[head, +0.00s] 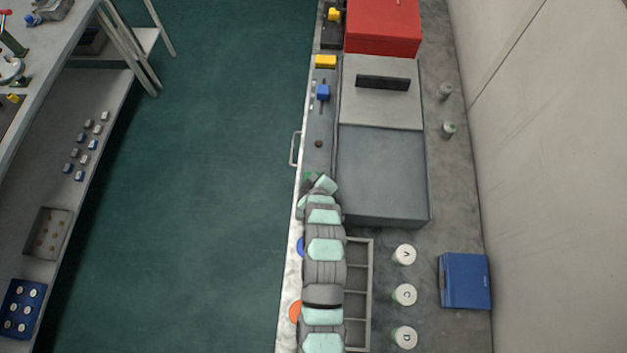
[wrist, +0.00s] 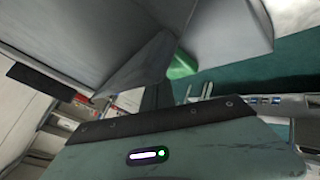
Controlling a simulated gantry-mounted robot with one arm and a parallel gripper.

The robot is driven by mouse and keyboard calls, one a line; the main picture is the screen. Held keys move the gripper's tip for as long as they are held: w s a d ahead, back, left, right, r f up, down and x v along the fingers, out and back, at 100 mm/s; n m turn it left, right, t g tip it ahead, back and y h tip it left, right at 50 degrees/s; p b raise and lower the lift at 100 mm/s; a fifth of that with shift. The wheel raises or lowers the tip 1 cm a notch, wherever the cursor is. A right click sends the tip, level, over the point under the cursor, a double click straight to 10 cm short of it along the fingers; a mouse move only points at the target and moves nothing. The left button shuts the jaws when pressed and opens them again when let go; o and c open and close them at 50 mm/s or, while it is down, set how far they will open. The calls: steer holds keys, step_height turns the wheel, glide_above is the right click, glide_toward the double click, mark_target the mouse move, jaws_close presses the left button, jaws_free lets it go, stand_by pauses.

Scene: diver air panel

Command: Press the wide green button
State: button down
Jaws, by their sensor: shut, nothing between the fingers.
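A small patch of green (head: 308,176), likely the wide green button, shows at the edge of the bench panel, beside the end of my arm. My arm hides most of it. A green piece (wrist: 184,66) also shows in the wrist view, just right of the dark finger and partly covered by a grey shape. My gripper (wrist: 158,82) is shut and empty, close to this green piece. In the head view the fingers are hidden by my arm. I cannot tell whether they touch the green piece.
A grey lidded box (head: 382,175) stands right of the panel, close to my arm. A dark red knob (head: 318,144) and a blue piece (head: 323,92) are farther up the panel. White jars (head: 404,255) and a blue case (head: 465,280) stand lower right. The floor to the left is clear.

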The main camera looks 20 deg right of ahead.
steer(key=shift+f+b, duration=0.45)
steer(key=shift+f, duration=0.2)
stand_by(0.5)
steer(key=shift+r, duration=0.2)
steer(key=shift+r+p, duration=0.3)
steer(key=shift+r, duration=0.55)
steer(key=shift+r+p, duration=0.65)
steer(key=shift+r, duration=1.85)
